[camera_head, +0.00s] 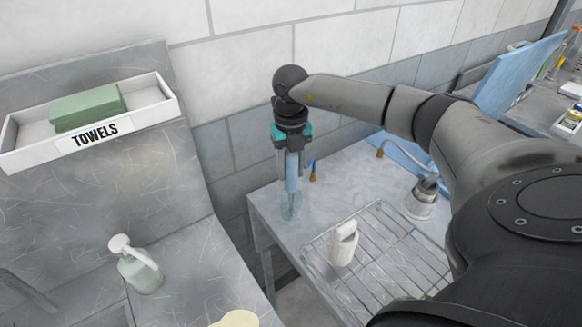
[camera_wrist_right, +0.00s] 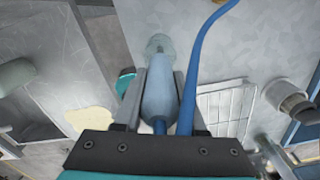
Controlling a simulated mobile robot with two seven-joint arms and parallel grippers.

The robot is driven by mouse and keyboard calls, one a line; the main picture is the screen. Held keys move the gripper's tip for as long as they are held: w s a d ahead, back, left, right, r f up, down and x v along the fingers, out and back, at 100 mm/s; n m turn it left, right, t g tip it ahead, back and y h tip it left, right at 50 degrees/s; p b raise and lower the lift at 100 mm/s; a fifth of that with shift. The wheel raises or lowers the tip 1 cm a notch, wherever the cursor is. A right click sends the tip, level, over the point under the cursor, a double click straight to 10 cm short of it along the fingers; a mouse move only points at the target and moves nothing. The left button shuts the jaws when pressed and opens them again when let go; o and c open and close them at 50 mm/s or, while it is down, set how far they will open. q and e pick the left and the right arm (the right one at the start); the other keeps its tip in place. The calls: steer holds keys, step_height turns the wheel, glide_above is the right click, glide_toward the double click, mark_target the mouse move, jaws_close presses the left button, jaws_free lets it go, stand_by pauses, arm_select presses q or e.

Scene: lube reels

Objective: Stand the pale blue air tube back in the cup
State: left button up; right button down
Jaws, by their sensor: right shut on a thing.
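The pale blue air tube (camera_head: 291,172) hangs upright in my right gripper (camera_head: 291,148), which is shut on its upper part. A clear, pale cup (camera_head: 290,207) stands on the grey counter, directly below the tube in the head view. The tube's lower end meets the cup's outline there; I cannot tell whether it is inside the rim or in front of it. In the right wrist view the tube (camera_wrist_right: 161,97) lies between the fingers of my right gripper (camera_wrist_right: 158,100), and the cup (camera_wrist_right: 158,45) shows just past its end. My left gripper is not in view.
A wire rack (camera_head: 385,262) holds a white container (camera_head: 343,244) right of the cup. A metal pot (camera_head: 424,197) stands behind. A blue hose (camera_wrist_right: 203,60) runs beside the tube.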

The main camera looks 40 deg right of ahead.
steer(key=shift+f, duration=0.5)
steer(key=shift+c, duration=2)
jaws_free()
steer(key=shift+r, duration=0.1)
step_height(320, 180, up, 15)
steer(key=shift+r+b, duration=0.1)
steer(key=shift+b, duration=0.3)
